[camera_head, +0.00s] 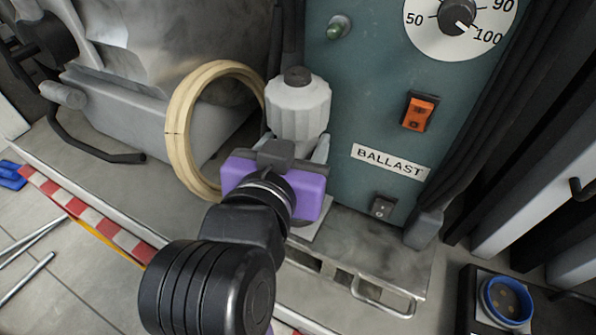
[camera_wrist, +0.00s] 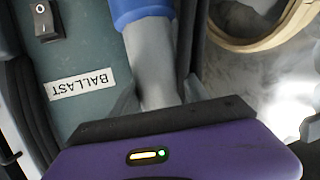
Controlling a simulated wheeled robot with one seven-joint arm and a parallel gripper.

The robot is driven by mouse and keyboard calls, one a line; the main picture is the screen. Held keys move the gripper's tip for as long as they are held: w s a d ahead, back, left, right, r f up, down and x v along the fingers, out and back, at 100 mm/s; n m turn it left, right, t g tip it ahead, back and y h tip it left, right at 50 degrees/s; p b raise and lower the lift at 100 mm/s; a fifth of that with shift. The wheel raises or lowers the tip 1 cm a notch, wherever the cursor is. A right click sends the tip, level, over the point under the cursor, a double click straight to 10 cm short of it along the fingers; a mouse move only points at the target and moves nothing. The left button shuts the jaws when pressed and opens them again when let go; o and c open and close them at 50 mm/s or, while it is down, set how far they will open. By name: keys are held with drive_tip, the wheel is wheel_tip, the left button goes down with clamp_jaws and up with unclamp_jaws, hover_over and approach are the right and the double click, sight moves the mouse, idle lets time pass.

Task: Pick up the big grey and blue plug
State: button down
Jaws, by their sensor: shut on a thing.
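The big grey and blue plug shows in the head view as a pale grey ribbed body (camera_head: 298,108) with a dark cap on top. It stands roughly upright in front of the green ballast box. Its lower part is hidden behind my gripper (camera_head: 294,148). In the wrist view the plug's smooth grey part (camera_wrist: 153,60) lies between my fingers, with its blue end at the top edge of the picture. My gripper (camera_wrist: 160,97) is shut on the grey part. Whether the plug touches anything below cannot be seen.
The green ballast box (camera_head: 352,205) stands right behind the plug. A coiled tan hose or ring (camera_head: 178,125) is close on the left. Black cables (camera_head: 500,110) hang at the right. A blue round socket (camera_head: 507,299) sits at the lower right. A metal ledge runs below.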

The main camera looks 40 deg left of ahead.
sight(298, 124)
drive_tip(key=shift+r, duration=0.2)
drive_tip(key=shift+r+b, duration=0.3)
drive_tip(key=shift+r, duration=1.3)
drive_tip(key=f+p+v, duration=0.2)
drive_tip(key=p+v, duration=0.2)
drive_tip(key=v, duration=0.4)
drive_tip(key=s+f+p+v, duration=0.1)
drive_tip(key=p+v, duration=0.3)
drive_tip(key=v, duration=0.5)
drive_tip(key=shift+s+d+f+p, duration=0.3)
drive_tip(key=shift+d+f+p, duration=0.05)
drive_tip(key=shift+f+p, duration=0.1)
